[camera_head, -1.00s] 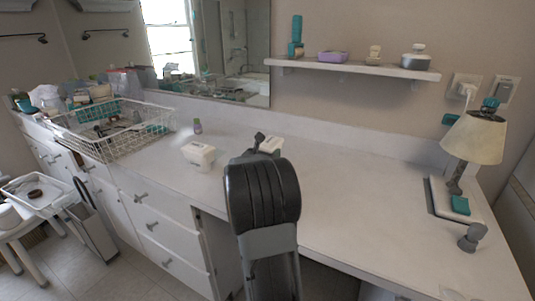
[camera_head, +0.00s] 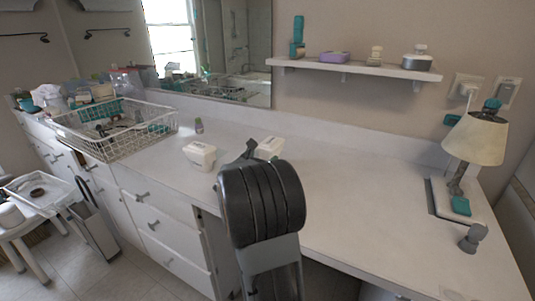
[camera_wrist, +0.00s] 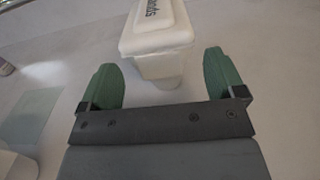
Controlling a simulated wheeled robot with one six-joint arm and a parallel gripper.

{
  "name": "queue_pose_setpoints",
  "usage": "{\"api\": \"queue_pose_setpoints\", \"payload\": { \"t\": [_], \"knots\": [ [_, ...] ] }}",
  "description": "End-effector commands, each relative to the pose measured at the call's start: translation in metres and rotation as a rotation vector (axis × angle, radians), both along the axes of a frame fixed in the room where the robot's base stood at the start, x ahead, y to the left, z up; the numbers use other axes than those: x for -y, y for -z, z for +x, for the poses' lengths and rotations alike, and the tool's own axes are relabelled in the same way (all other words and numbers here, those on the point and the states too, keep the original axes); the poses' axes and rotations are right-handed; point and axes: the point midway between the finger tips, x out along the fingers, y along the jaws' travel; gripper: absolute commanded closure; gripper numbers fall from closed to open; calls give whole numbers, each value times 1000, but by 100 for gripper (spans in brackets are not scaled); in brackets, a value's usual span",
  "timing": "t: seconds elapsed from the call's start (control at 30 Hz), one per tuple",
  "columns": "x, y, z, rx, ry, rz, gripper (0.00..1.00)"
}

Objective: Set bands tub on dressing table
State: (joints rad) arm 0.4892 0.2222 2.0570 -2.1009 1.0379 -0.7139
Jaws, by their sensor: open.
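The bands tub (camera_wrist: 158,35) is a white lidded box with dark lettering reading "bands", upside down in the wrist view. In the head view a white tub (camera_head: 269,148) stands on the dressing table (camera_head: 350,200), just beyond my arm. My gripper (camera_wrist: 160,65) is open, its two green fingers apart. The tub's near end lies between the fingertips in the wrist view, with gaps on both sides. In the head view my arm hides most of the gripper.
A wire basket (camera_head: 115,130) is further left. The table's middle right is clear.

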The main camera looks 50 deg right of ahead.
Motion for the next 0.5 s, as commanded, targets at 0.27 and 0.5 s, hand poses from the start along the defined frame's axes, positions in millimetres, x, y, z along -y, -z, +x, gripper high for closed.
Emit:
{"api": "queue_pose_setpoints", "payload": {
  "t": [0.27, 0.5],
  "knots": [
    [-47, -1, -11, 0, -3, 0, 12],
    [-66, 0, -16, 0, 0, 1, 12]
  ]
}}
